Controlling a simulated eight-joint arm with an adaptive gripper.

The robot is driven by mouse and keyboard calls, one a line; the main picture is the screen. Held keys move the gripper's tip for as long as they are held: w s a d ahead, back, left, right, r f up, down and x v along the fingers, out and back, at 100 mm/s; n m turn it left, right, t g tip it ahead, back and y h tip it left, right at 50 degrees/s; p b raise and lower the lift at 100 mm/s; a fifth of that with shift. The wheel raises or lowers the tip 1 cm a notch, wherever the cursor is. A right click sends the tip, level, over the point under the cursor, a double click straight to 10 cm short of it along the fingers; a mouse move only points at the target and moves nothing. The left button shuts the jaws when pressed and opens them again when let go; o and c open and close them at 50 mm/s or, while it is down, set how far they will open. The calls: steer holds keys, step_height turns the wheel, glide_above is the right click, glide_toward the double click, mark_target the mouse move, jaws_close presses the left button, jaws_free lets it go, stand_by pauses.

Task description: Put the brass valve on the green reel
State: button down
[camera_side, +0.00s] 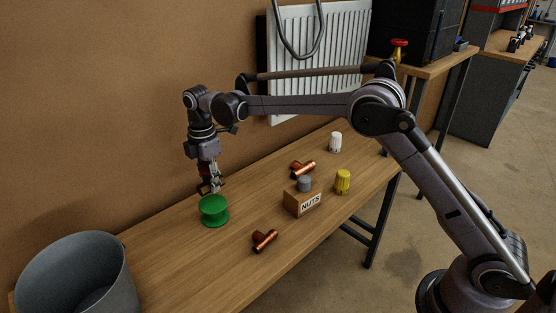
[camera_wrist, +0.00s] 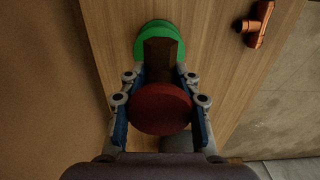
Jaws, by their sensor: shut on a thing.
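The green reel (camera_side: 214,211) stands upright on the wooden bench, towards its wall side. My gripper (camera_side: 210,186) points down just above and slightly behind the reel in the side view. It is shut on the brass valve, which has a round red top (camera_wrist: 160,108) and a brownish body (camera_wrist: 160,60) in the wrist view. In the side view the valve is small, dark and partly hidden by the fingers. In the wrist view the green reel (camera_wrist: 153,29) shows beyond the valve and is partly covered by it. I cannot tell whether valve and reel touch.
A grey bucket (camera_side: 72,274) stands at the near left. Copper tees (camera_side: 264,241) (camera_side: 303,168), a NUTS box (camera_side: 302,201) with a grey knob (camera_side: 304,184), a yellow cap (camera_side: 342,182) and a white cap (camera_side: 335,142) stand to the right. A radiator (camera_side: 340,40) hangs behind.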

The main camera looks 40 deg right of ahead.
mark_target(211, 193)
steer(key=shift+a+f, duration=0.25)
steer(key=shift+f, duration=1.9)
steer(key=shift+f, duration=0.1)
steer(key=c, duration=0.9)
jaws_free()
steer(key=shift+c, duration=0.2)
